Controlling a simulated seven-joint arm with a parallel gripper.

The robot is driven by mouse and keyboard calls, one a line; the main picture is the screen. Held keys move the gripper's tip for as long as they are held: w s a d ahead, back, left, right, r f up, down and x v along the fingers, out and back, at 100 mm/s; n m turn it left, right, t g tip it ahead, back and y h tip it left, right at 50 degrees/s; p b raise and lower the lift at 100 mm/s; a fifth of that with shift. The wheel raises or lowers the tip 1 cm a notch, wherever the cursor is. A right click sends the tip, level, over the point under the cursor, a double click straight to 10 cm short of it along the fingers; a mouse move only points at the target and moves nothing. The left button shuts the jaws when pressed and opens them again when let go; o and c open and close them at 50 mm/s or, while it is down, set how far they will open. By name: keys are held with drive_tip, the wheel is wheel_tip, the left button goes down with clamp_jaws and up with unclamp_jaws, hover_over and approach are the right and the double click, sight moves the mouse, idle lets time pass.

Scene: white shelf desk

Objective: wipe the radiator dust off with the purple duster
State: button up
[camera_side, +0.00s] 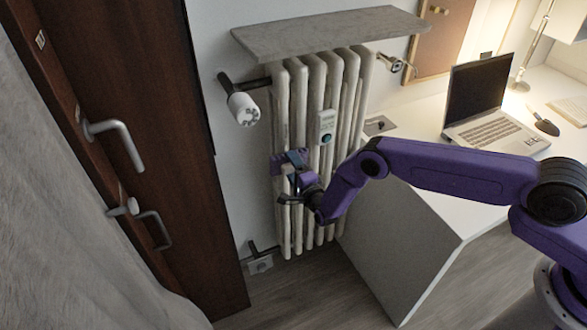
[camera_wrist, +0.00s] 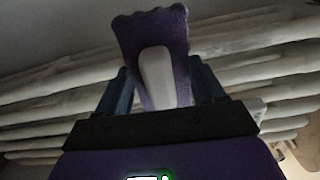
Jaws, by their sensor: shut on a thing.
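The white column radiator (camera_side: 325,110) stands against the wall, with a grey shelf board above it. My gripper (camera_side: 298,183) is in front of its left columns at about mid height. The gripper is shut on the purple duster (camera_side: 290,160), which is at the radiator's front; I cannot tell if it touches. In the wrist view the duster (camera_wrist: 155,35) shows a wavy far edge and a pale grey handle (camera_wrist: 157,78) between the fingers (camera_wrist: 160,95). The radiator ribs (camera_wrist: 250,70) run behind it. I cannot make out separate dust.
A white desk (camera_side: 400,220) with a laptop (camera_side: 480,95) and lamp stands right of the radiator. A thermostat valve (camera_side: 243,108) sticks out at its upper left and a small meter (camera_side: 326,127) sits on its front. A brown door (camera_side: 120,120) is at left.

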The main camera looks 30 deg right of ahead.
sight(286, 115)
drive_tip(key=shift+w, duration=0.2)
drive_tip(key=shift+r, duration=0.1)
drive_tip(key=shift+r, duration=0.25)
drive_tip(key=shift+s+r, duration=0.15)
drive_tip(key=shift+r, duration=1.1)
drive_tip(key=shift+w+r, duration=0.2)
drive_tip(key=shift+r, duration=1.65)
drive_tip(key=shift+s+r, duration=0.1)
drive_tip(key=shift+r, duration=1.3)
drive_tip(key=shift+w+r, duration=0.2)
drive_tip(key=shift+r, duration=1.6)
drive_tip(key=shift+d+r, duration=0.1)
drive_tip(key=shift+r, duration=1.35)
drive_tip(key=shift+s+f, duration=0.15)
drive_tip(key=shift+f, duration=0.75)
drive_tip(key=shift+s+f, duration=0.1)
drive_tip(key=shift+f, duration=0.8)
